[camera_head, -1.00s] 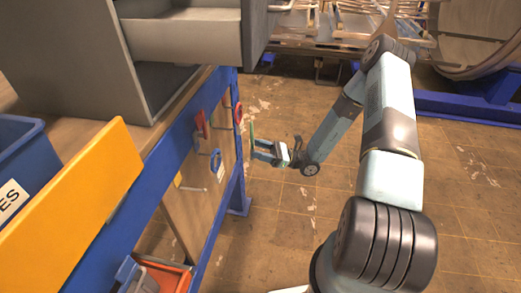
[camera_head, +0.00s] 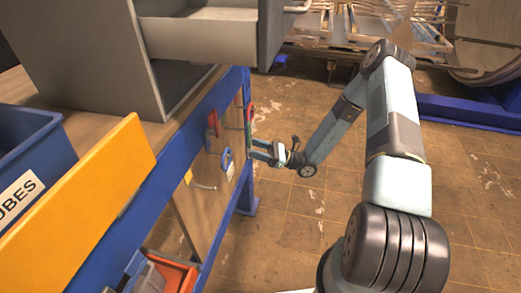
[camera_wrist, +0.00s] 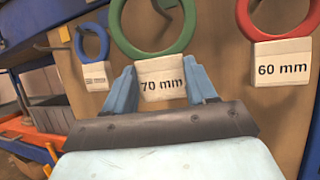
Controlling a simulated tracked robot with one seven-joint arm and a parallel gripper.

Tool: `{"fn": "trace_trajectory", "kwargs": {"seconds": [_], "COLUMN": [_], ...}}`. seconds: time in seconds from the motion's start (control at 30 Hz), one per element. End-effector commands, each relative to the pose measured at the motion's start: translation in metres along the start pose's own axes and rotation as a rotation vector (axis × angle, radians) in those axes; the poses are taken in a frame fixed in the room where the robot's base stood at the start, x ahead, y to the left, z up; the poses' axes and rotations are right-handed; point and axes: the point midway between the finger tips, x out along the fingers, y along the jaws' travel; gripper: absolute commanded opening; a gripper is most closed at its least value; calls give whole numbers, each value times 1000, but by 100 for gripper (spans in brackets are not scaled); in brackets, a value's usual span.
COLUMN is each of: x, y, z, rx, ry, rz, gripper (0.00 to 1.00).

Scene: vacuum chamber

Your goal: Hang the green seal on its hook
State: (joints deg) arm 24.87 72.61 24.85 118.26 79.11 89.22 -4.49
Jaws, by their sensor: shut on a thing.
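The green seal (camera_wrist: 180,44) is a ring with a white tag (camera_wrist: 161,80) marked "70 mm". My gripper (camera_wrist: 160,84) is shut on the tag, one finger on each side, with the ring standing upright above it. A thin metal hook (camera_wrist: 163,9) shows through the ring's opening, in front of the wooden board (camera_wrist: 217,25). I cannot tell whether its tip is through the ring. In the head view my gripper (camera_head: 264,151) is close to the board's face, and the green seal (camera_head: 249,139) shows nearly edge-on.
A blue ring with a tag (camera_wrist: 92,45) hangs left of the green seal, and a red ring tagged "60 mm" (camera_wrist: 282,65) hangs right. Another metal hook (camera_wrist: 52,48) sticks out at far left. A blue bench frame (camera_head: 245,190) edges the board. Open floor (camera_head: 310,220) lies to the right.

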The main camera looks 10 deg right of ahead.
Motion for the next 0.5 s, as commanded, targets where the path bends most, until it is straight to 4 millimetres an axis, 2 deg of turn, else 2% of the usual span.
{"fn": "trace_trajectory", "kwargs": {"seconds": [0.5], "x": [22], "y": [-6], "z": [-13], "rx": [1], "ry": [0], "rz": [2], "gripper": [27]}}
